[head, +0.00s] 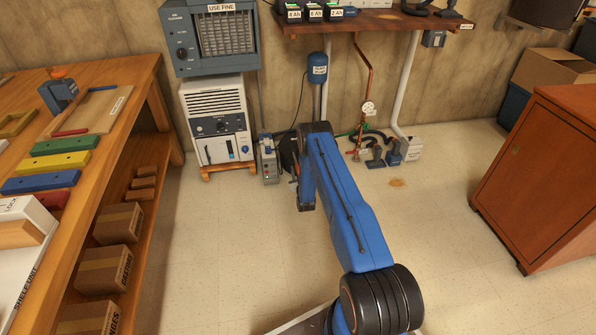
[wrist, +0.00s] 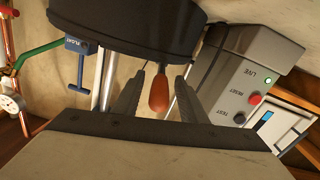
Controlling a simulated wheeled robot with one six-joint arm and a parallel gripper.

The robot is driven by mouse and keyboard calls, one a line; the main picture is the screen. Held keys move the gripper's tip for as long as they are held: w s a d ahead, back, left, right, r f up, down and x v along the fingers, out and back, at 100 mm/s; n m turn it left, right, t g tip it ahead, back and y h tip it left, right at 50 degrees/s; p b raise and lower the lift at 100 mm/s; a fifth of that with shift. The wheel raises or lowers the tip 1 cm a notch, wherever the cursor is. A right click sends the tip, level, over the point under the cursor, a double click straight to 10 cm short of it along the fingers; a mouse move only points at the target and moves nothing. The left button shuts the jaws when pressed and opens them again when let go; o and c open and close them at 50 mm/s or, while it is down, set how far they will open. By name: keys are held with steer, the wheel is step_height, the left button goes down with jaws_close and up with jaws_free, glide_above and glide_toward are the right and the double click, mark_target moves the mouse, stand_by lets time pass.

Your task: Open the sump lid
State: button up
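My gripper (wrist: 158,95) shows in the wrist view with its two dark fingers apart. A red-orange handle (wrist: 158,92) on a thin stem sits between them, with narrow gaps on both sides. A large black rounded body (wrist: 125,28) lies just beyond the handle; I cannot tell how much of it is the sump lid. In the head view, a dark flat shape (head: 287,152) shows left of my arm's black joint, mostly hidden behind the arm. The gripper's fingers are not clear in that view.
A grey control box (head: 268,158), with LIVE, RESET and TEST markings in the wrist view (wrist: 235,85), stands close by. A white appliance (head: 217,120) is to its left. Pipes with a gauge (head: 367,107) stand right. Open floor (head: 230,240) lies between workbench and red cabinet (head: 540,180).

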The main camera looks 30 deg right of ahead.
jaws_close()
steer(key=shift+r, duration=0.1)
